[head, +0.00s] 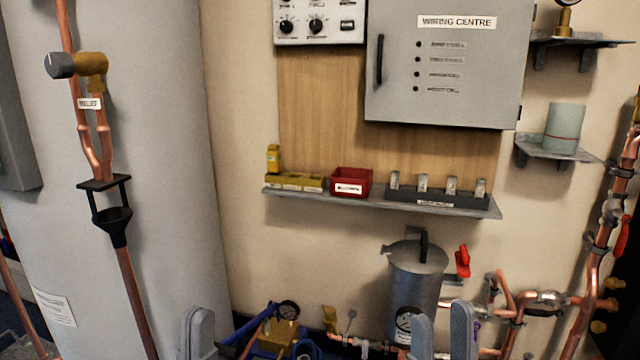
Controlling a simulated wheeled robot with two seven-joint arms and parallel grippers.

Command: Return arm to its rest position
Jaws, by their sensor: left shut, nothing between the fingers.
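My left gripper (199,330) shows at the bottom edge, left of centre, with its grey fingers together and nothing between them. My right gripper (443,332) shows at the bottom edge, right of centre. Its two grey fingers stand apart with a gap between them and no object held in it. Only the finger ends of both grippers are in view; the arms behind them are below the picture. The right fingers overlap the lower part of a grey canister (416,285) in the picture; I cannot tell how far apart they are.
A shelf (400,205) carries a yellow holder (295,182), a red bin (351,182) and a dark rack (437,196). A blue item with a brass body and gauge (283,333) is low centre. Copper pipes (515,312) run right. A large grey cylinder (165,190) stands left.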

